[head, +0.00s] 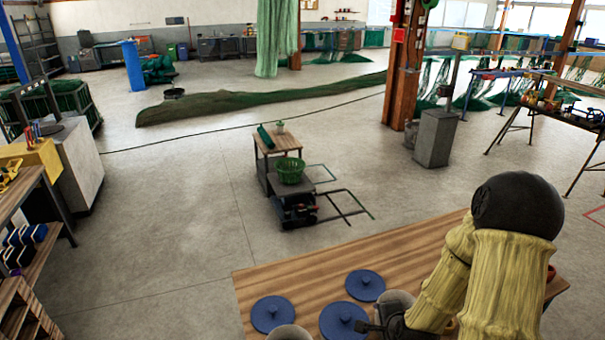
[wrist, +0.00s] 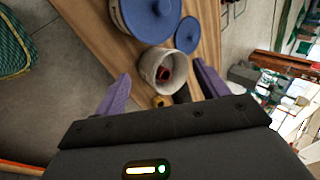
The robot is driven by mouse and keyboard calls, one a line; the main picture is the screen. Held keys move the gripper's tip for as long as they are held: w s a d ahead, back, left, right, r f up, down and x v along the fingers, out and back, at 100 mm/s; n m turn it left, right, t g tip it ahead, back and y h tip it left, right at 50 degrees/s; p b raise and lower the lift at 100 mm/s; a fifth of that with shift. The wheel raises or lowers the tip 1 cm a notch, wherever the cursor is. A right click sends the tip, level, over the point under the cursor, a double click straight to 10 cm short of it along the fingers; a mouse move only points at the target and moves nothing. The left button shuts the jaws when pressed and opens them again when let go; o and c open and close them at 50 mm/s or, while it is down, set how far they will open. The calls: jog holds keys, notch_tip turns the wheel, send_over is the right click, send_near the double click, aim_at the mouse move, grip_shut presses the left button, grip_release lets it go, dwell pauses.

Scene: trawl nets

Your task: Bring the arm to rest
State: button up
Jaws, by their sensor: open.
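My arm, in a yellowish sleeve, reaches over the wooden table (head: 400,252) at the lower right of the head view. In the wrist view my gripper (wrist: 161,76) shows two purple fingers spread apart with nothing held between them. Beyond the fingers a pale round pot (wrist: 148,62) stands open on the table with something red (wrist: 163,74) inside. I cannot tell how far the fingertips are from it. In the head view my arm hides part of the table's right side.
Blue round lids (head: 273,314) with knobs are on the table; one tops a container (wrist: 118,18) in the wrist view. A small cart with a green basket (head: 291,170) stands ahead. A pillar (head: 402,70) and grey box (head: 436,137) are beyond. Open floor lies left.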

jog(key=s+a+r+n+g+b, duration=0.1)
jog(key=s+a+r+n+g, duration=0.3)
jog(key=s+r+n, duration=0.7)
jog(key=r+n, duration=0.1)
jog(key=n, duration=0.4)
jog(key=shift+s+a+g+h, duration=0.2)
jog(key=shift+a+g+h, duration=0.1)
jog(key=shift+a+g, duration=0.1)
jog(key=shift+f, duration=0.1)
jog(key=shift+w+d, duration=0.1)
